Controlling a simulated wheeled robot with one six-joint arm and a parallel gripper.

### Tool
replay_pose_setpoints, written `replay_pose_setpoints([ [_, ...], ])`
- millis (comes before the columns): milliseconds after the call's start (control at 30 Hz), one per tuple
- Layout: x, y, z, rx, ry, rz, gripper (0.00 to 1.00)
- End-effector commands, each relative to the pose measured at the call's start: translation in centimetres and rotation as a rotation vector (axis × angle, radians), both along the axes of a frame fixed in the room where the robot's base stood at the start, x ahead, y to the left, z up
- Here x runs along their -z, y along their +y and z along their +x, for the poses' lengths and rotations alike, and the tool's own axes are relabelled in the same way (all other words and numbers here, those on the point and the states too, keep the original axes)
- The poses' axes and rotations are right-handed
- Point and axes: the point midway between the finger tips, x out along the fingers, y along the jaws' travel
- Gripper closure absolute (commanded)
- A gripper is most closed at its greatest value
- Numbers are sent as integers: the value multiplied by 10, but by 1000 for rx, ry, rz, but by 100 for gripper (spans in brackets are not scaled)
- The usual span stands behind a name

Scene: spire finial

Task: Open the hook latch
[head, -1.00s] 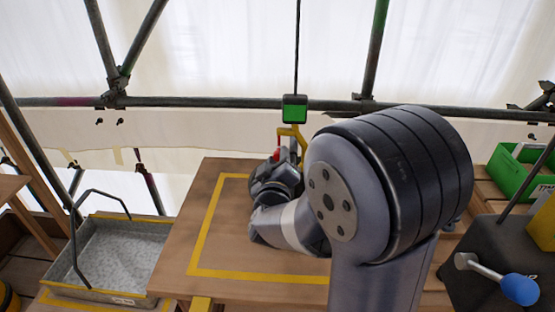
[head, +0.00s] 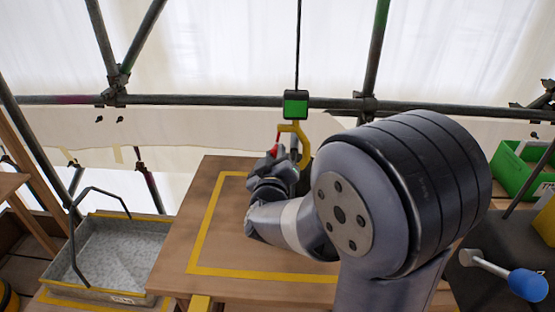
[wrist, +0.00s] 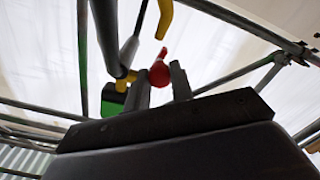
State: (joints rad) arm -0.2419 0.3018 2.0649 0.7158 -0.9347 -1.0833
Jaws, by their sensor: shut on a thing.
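The yellow hook (head: 297,130) hangs under a green block (head: 295,104) on a dark cable, above the far side of the wooden board. Its red latch (head: 273,151) shows at the hook's left, beside my gripper (head: 280,160). In the wrist view the red latch (wrist: 160,72) sits between my two grey fingers (wrist: 160,88), which are shut on it. Part of the yellow hook (wrist: 164,18) shows above the fingers, and the green block (wrist: 113,98) is at the left. The lower part of the hook is partly hidden by my gripper in the head view.
The wooden board (head: 225,270) carries a yellow tape outline. A grey metal tray (head: 115,255) with a dark handle stands at left. A green crate (head: 515,170) and a blue-knobbed lever (head: 525,285) are at right. Scaffold tubes (head: 200,100) cross behind the hook.

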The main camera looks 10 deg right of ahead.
Motion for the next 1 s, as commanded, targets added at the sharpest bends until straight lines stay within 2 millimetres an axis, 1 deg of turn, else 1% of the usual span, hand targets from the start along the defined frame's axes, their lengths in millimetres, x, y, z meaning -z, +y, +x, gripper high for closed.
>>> replay_pose_setpoints([
  [67, 2, 3, 1, -1, -22, 62, 100],
  [367, -2, 13, 4, -1, -110, 332, 100],
  [1000, -21, 28, 9, -1, -295, 912, 100],
])
